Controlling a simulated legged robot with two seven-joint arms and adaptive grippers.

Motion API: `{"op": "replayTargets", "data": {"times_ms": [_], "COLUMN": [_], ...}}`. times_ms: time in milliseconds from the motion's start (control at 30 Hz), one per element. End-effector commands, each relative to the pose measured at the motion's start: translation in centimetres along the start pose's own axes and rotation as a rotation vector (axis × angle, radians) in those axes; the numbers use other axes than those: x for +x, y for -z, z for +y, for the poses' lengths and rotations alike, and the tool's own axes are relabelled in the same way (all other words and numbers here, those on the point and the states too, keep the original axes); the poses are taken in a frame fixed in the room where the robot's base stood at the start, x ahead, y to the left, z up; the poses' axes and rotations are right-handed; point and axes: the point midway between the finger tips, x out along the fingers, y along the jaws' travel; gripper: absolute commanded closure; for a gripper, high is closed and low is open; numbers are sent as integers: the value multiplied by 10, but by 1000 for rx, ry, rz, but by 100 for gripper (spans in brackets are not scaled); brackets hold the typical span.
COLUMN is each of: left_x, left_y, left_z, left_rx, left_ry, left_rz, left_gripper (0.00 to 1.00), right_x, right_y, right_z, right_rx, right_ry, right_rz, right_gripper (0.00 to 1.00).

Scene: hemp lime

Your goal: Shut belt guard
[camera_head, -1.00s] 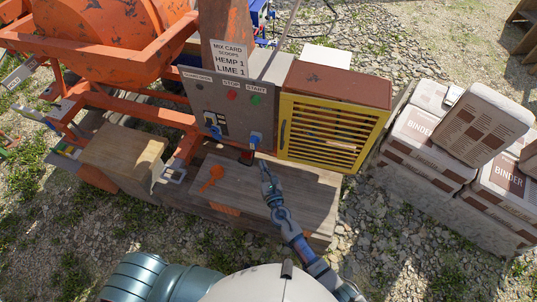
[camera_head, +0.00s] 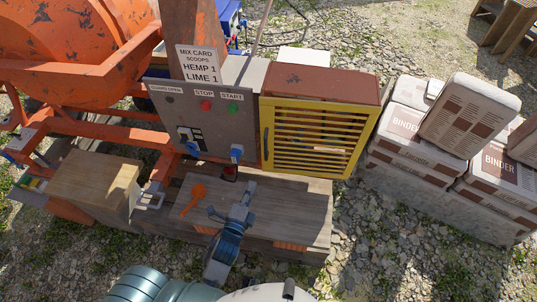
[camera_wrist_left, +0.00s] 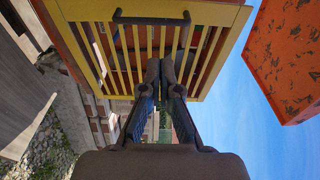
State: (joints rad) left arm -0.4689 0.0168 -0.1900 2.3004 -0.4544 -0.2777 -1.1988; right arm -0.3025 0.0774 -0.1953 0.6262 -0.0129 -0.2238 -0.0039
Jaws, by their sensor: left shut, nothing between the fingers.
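The belt guard (camera_head: 312,138) is a yellow slatted frame with a dark handle (camera_head: 266,139) at its left side. It covers the front of a rust-red box (camera_head: 320,86); I cannot tell whether it is fully shut. My left gripper (camera_head: 251,186) is shut and empty, in front of and below the guard's lower left corner, over the wooden bench. In the left wrist view the shut fingertips (camera_wrist_left: 161,70) overlap the guard's slats (camera_wrist_left: 105,57), with the handle (camera_wrist_left: 151,18) beyond them; contact is not clear. My right gripper is not in view.
A grey control panel (camera_head: 214,134) with plugs, STOP and START buttons stands left of the guard. An orange spoon-shaped tool (camera_head: 194,196) lies on the wooden bench (camera_head: 305,205). Binder bags (camera_head: 470,115) are stacked at right. An orange mixer (camera_head: 75,45) stands at left.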

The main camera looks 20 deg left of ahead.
Motion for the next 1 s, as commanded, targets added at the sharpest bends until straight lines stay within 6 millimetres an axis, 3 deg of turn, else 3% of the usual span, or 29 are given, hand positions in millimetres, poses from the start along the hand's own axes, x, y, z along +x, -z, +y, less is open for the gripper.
{"op": "replayTargets", "data": {"times_ms": [167, 700, 1000], "left_x": [16, 121, 139], "left_y": [-1, 1, 0], "left_z": [-6, -6, -4], "left_rx": [8, 5, 5], "left_ry": [10, 7, 6], "left_rz": [-2, -1, 0], "left_gripper": [100, 100, 100], "right_x": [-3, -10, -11], "right_y": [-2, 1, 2], "right_z": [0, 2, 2], "right_rx": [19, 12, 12], "right_ry": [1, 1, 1], "right_rz": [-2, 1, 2], "right_gripper": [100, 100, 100]}}
